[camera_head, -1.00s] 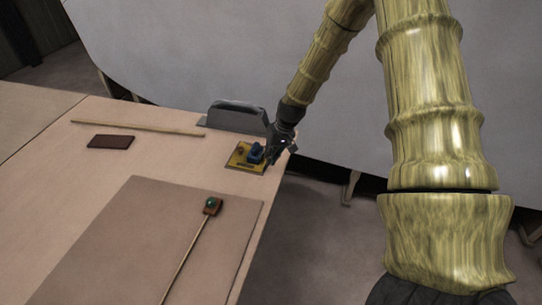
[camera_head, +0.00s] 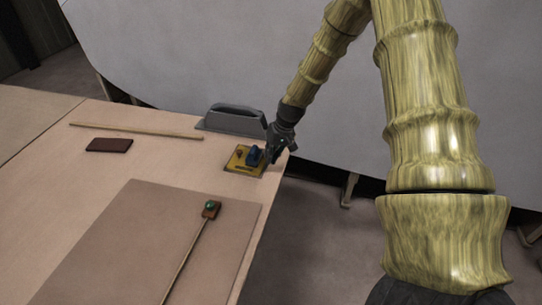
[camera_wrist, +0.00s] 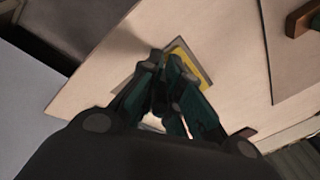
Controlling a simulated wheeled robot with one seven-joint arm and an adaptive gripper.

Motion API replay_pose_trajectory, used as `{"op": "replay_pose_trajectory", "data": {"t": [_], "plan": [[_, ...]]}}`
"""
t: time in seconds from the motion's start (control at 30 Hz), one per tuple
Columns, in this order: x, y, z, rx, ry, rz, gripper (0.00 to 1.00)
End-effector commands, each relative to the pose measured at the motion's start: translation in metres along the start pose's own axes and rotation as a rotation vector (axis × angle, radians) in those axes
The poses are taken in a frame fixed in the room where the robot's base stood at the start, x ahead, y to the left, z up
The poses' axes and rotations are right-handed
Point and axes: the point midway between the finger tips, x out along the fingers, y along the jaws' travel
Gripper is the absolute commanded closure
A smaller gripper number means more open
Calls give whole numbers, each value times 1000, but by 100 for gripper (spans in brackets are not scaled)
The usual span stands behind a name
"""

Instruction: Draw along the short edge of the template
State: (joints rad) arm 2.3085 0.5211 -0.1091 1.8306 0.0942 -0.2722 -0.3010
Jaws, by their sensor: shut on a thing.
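The yellow plate (camera_wrist: 205,75) with a grey border shows just past the fingertips. I cannot tell contact. A large flat brown panel (camera_head: 130,225) lies on the table in front. I cannot tell which flat piece is the template. No drawn line shows.
A thin rod (camera_head: 187,260) with a brown, green-topped block (camera_head: 211,209) lies on the panel. A dark red block (camera_head: 109,145), a wooden strip (camera_head: 135,130) and a grey handled tool (camera_head: 235,120) lie towards the back. A large grey surface (camera_head: 200,60) rises behind the table.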

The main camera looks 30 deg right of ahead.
Motion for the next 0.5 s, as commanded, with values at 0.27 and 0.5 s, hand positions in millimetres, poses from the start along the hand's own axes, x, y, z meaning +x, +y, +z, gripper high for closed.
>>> {"op": "replay_pose_trajectory", "data": {"t": [0.27,0.5], "plan": [[0,4,-5,1,-1,0,100],[0,6,-8,1,0,0,100]]}}
